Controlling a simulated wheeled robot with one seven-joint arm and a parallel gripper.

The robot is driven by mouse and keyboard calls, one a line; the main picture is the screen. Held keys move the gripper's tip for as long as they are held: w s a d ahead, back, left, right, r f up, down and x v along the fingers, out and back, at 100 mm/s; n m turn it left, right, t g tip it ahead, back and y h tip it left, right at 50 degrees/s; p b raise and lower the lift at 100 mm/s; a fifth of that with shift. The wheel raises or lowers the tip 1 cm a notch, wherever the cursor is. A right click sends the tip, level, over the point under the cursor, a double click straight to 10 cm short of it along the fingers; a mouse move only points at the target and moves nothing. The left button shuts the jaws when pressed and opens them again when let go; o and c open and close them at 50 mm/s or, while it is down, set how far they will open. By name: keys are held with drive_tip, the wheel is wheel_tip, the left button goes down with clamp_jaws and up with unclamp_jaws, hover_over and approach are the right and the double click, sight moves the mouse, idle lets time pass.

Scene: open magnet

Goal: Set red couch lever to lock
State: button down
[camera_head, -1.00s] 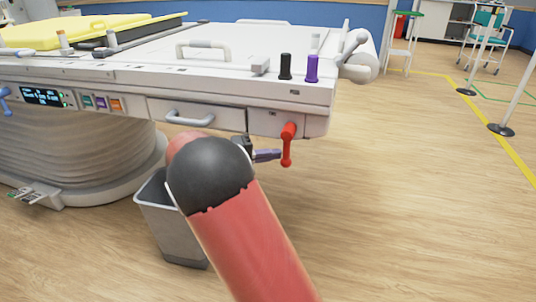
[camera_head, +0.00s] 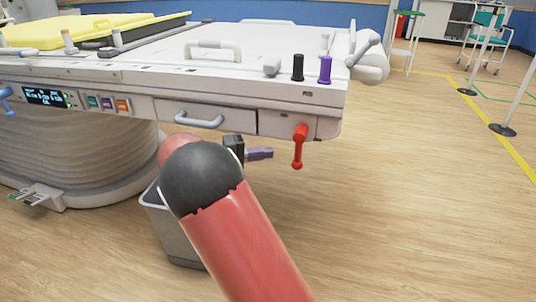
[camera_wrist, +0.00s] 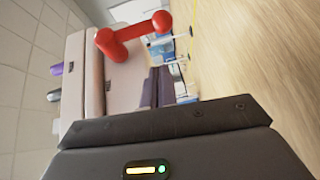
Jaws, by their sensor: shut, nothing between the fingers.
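The red couch lever (camera_head: 298,148) hangs down from the right end of the couch's front panel, its free end lowest and tilted slightly left. In the head view my gripper (camera_head: 270,153) is just left of the lever, with a small gap between them. Its dark wrist end is partly hidden behind my arm. In the wrist view the lever (camera_wrist: 125,37) lies beyond and left of the fingers (camera_wrist: 165,88), apart from them. The fingers are together and hold nothing. Any lock marking at the lever is too small to read.
The white couch (camera_head: 255,85) carries black (camera_head: 298,68) and purple (camera_head: 325,70) knobs above the lever. A drawer handle (camera_head: 198,120) sticks out left of it. A grey bin (camera_head: 178,235) stands below. The floor right of the lever is clear.

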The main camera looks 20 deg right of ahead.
drive_tip(key=a, duration=0.8)
drive_tip(key=shift+a, duration=0.3)
drive_tip(key=shift+r, duration=0.1)
